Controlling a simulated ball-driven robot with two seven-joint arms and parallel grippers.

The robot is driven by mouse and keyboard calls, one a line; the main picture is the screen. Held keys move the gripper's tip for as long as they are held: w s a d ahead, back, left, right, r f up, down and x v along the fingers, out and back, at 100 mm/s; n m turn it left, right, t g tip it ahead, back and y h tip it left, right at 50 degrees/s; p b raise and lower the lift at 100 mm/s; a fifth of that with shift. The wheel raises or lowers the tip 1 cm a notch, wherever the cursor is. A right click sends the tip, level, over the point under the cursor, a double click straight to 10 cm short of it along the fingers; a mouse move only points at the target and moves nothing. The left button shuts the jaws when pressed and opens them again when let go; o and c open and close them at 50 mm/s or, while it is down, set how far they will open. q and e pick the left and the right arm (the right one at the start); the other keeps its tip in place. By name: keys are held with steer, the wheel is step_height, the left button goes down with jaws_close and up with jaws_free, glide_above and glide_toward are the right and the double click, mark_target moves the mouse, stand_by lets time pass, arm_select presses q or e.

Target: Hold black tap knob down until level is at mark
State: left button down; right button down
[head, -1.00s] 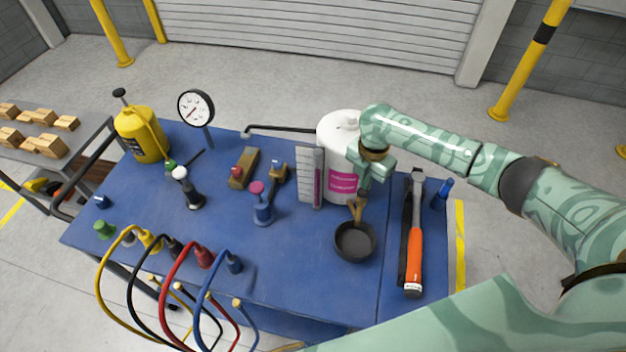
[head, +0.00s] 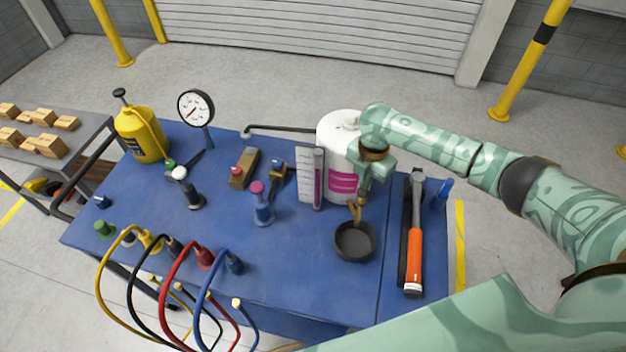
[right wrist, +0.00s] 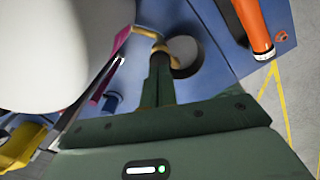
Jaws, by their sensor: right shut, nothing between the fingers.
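The white tank (head: 338,135) with a pink label stands upright at the back right of the blue table. A white scale plate (head: 306,170) with a clear tube and pink liquid (head: 318,186) stands just left of it. The exact level and mark are too small to read. My right gripper (head: 358,212) is shut and empty, pointing down at the tank's front over the black pan (head: 355,241). In the right wrist view its fingertips (right wrist: 160,50) are at the brass tap (right wrist: 148,33). The black knob cannot be made out; contact with it cannot be told. My left gripper is out of view.
An orange-handled hammer (head: 413,250) lies right of the pan. Left are a gauge (head: 196,107), a yellow canister (head: 142,135) and several knobs and levers. Coloured cables (head: 180,275) loop over the front edge. Bare blue table shows left of the pan.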

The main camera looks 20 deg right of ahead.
steer(key=shift+f, duration=0.1)
stand_by(0.3)
steer(key=shift+f+b, duration=0.7)
steer(key=shift+f, duration=0.5)
stand_by(1.2)
steer(key=shift+r, duration=0.1)
stand_by(3.9)
step_height(320, 180, up, 7)
steer(key=p, duration=0.8)
steer(key=shift+r+p, duration=0.1)
steer(key=shift+p, duration=0.2)
